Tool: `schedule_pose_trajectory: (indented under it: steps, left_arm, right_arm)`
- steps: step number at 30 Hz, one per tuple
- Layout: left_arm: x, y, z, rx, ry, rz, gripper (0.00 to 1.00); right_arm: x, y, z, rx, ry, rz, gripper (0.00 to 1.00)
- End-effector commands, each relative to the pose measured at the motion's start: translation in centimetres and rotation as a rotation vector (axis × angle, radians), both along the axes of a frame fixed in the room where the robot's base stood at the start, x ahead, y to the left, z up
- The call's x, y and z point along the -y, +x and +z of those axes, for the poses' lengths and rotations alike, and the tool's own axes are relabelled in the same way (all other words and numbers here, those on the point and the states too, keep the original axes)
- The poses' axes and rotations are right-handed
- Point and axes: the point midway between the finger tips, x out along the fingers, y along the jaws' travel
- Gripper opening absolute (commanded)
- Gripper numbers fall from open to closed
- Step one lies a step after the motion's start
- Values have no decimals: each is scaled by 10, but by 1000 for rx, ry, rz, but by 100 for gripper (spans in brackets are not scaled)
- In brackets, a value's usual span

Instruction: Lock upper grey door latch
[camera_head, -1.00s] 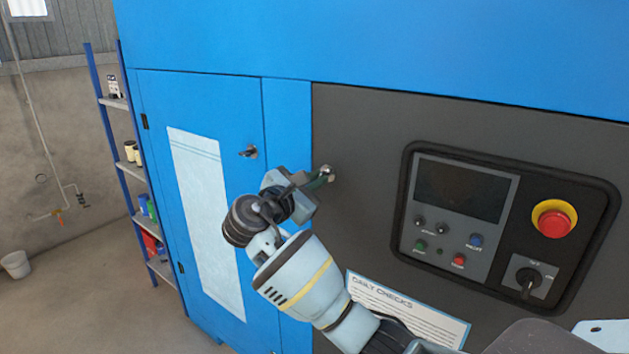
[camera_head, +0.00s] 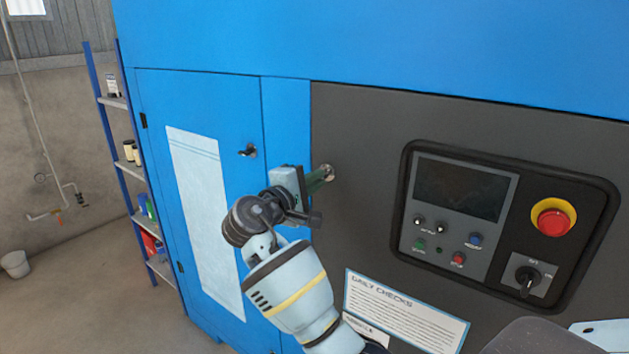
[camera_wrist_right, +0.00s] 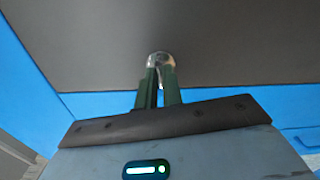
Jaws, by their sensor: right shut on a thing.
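The upper grey door latch (camera_head: 328,171) is a small metal latch near the upper left edge of the dark grey door (camera_head: 365,130). My right gripper (camera_head: 320,180) is at the latch, its green fingers closed on it. In the right wrist view the latch (camera_wrist_right: 159,60) shows as a round metal piece at the tips of the fingers (camera_wrist_right: 157,82). The latch's handle is mostly hidden between the fingers, so its exact angle is hard to tell. My left gripper is not in view.
The blue door (camera_head: 210,110) to the left has its own black latch (camera_head: 248,151). To the right is a control panel (camera_head: 500,225) with a red emergency stop button (camera_head: 553,217). A "Daily Checks" sheet (camera_head: 405,308) is below. A shelf (camera_head: 120,103) stands far left.

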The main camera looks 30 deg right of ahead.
Motion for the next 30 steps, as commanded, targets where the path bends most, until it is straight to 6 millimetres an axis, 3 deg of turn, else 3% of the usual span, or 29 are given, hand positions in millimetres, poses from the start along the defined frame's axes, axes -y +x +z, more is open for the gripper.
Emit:
schedule_pose_trajectory:
  steps: [12, 28, 30]
  left_arm:
    - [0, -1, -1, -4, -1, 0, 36]
    - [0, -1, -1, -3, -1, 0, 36]
    - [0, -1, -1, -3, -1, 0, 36]
  right_arm:
    - [0, 0, -1, 162, 68, 0, 0]
    - [0, 0, -1, 183, 77, -1, 0]
    - [0, 0, -1, 183, 77, -1, 16]
